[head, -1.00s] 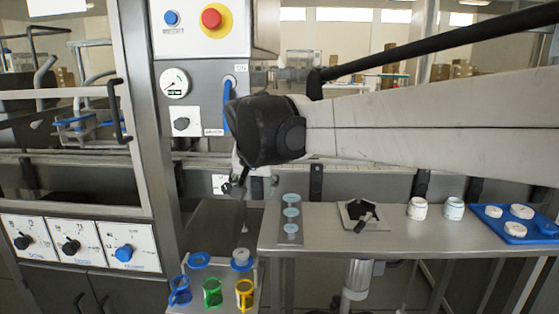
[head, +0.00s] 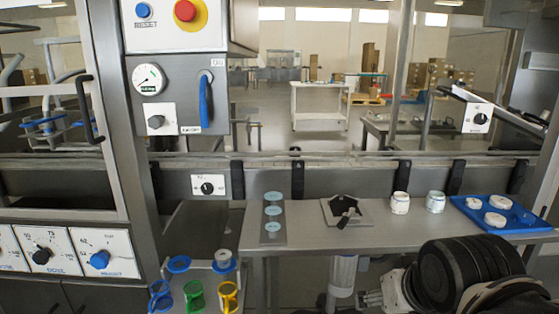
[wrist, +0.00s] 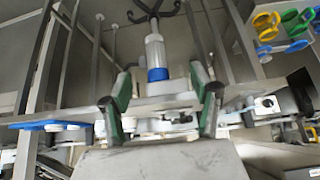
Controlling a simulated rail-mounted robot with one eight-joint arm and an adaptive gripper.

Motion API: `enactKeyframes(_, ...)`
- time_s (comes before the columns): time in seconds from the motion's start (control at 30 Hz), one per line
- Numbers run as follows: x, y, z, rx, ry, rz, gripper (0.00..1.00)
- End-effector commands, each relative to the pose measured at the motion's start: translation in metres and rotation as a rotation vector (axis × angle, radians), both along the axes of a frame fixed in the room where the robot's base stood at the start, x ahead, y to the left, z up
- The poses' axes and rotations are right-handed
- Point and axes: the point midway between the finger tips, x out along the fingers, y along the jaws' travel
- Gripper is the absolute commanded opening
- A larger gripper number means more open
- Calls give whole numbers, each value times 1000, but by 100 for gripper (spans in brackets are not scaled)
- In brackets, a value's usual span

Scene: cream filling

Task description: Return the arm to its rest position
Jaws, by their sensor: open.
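My gripper (wrist: 163,108) is open in the wrist view, its two dark fingers with green inner faces apart and nothing between them. In the head view my folded arm shows at the lower right, in front of the steel table (head: 395,229). The gripper end there is partly cut off by the lower edge.
Coloured holders (head: 194,294) stand lower left. The space above the table is clear.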

Motion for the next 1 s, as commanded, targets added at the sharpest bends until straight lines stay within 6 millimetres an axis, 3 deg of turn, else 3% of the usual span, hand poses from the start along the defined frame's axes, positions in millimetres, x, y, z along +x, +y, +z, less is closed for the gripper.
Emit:
enactKeyframes(0.2,-34,-16,-32,-11,-7,-2,59)
enactKeyframes(0.8,-30,-14,91,-11,-7,1,59)
enactKeyframes(1.0,-30,-14,115,-11,-7,1,59)
